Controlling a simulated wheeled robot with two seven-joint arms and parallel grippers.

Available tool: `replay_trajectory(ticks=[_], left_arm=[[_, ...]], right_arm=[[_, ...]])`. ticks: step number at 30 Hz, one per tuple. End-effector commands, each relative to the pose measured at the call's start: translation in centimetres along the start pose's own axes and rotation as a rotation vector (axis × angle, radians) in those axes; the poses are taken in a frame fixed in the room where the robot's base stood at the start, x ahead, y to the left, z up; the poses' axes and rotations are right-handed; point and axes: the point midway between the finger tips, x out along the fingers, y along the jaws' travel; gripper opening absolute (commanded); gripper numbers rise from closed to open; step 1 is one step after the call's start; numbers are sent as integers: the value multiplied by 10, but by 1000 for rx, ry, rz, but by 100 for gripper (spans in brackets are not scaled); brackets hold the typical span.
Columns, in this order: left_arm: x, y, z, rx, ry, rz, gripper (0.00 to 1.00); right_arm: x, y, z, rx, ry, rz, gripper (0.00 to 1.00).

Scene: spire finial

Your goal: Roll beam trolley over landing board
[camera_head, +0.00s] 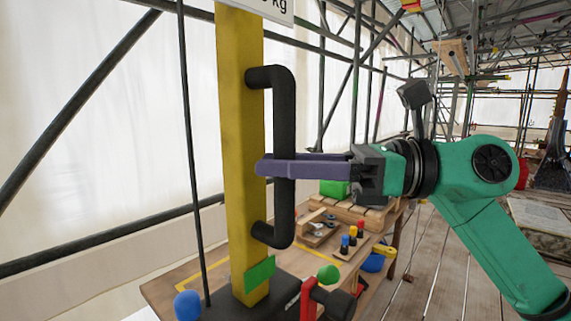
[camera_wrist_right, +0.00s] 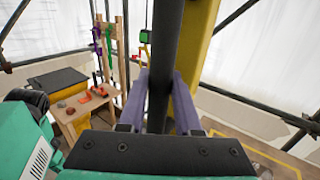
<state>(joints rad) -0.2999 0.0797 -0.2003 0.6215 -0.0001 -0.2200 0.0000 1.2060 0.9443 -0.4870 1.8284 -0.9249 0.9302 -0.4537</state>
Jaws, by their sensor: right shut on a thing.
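My right gripper (camera_head: 268,167) has its purple fingers closed around the upright bar of a black D-shaped handle (camera_head: 285,115). The handle is fixed to a thick yellow post (camera_head: 240,90). In the right wrist view, the handle's black bar (camera_wrist_right: 164,60) runs between the two fingers (camera_wrist_right: 160,90), with the yellow post (camera_wrist_right: 203,25) behind it. I cannot make out which part is the beam trolley; the handle and post may belong to it. A wooden surface with yellow tape lines (camera_head: 185,286) lies below the post; I cannot tell whether it is the landing board. My left gripper is out of view.
A blue ball (camera_head: 187,305), a red piece (camera_head: 307,302) and a green ball (camera_head: 328,273) stand near the post's foot. A workbench with coloured pegs (camera_head: 352,238) and a green box (camera_head: 334,188) lies behind. Scaffold tubes (camera_head: 80,110) cross the left; plank floor (camera_head: 440,260) is open at right.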

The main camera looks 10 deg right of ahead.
Motion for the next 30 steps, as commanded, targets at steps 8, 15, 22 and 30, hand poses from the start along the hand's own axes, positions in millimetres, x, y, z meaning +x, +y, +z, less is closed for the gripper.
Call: replay_trajectory(ticks=[8,15,22,30], left_arm=[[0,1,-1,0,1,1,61],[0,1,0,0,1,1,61],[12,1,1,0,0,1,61],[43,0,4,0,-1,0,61]], right_arm=[[0,1,0,0,-1,3,62],[0,1,0,0,0,2,62],[-17,0,-4,1,0,-1,62],[-95,0,-6,0,-1,-3,62]])
